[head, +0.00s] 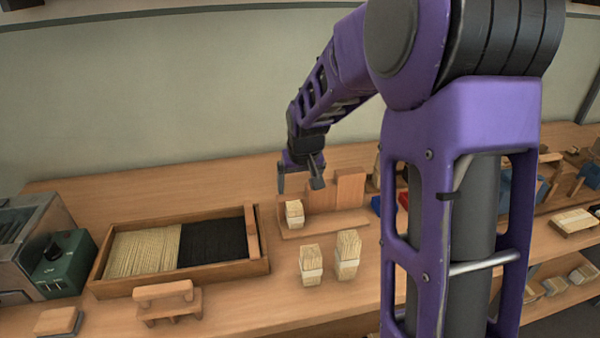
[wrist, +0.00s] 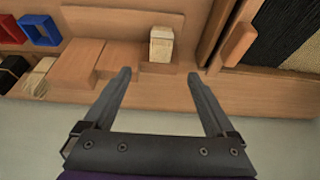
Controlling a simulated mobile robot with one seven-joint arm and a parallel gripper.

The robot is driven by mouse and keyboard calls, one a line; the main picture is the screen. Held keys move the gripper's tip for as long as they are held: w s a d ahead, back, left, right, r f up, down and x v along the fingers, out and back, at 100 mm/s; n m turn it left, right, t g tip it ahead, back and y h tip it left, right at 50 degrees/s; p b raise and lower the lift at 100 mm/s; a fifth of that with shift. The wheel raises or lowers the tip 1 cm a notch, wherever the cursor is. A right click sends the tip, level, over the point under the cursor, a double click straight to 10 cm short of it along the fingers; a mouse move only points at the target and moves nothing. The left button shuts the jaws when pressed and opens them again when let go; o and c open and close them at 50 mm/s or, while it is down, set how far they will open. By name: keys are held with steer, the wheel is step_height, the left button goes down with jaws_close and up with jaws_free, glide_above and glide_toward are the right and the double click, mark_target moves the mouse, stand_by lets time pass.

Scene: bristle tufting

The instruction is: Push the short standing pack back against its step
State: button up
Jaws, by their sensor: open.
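A short bristle pack (head: 294,214) with a pale band stands upright on the base of a wooden stepped stand (head: 325,222), at its left, lowest step. In the wrist view the same pack (wrist: 161,46) stands in front of that step, beyond my fingertips; I cannot tell whether it touches the step. My gripper (head: 299,184) is open and empty above the left end of the stand. In the wrist view my gripper (wrist: 158,75) has its fingers spread, with the low step between and below the tips.
Two more banded packs (head: 311,266) (head: 347,256) stand on the bench in front of the stand. A wooden tray (head: 185,275) of pale and black bristles lies to the left. Blue and red frames (wrist: 40,30) are beyond the stand's tall end. A wall rises behind.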

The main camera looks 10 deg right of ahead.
steer(key=shift+v, duration=1.9)
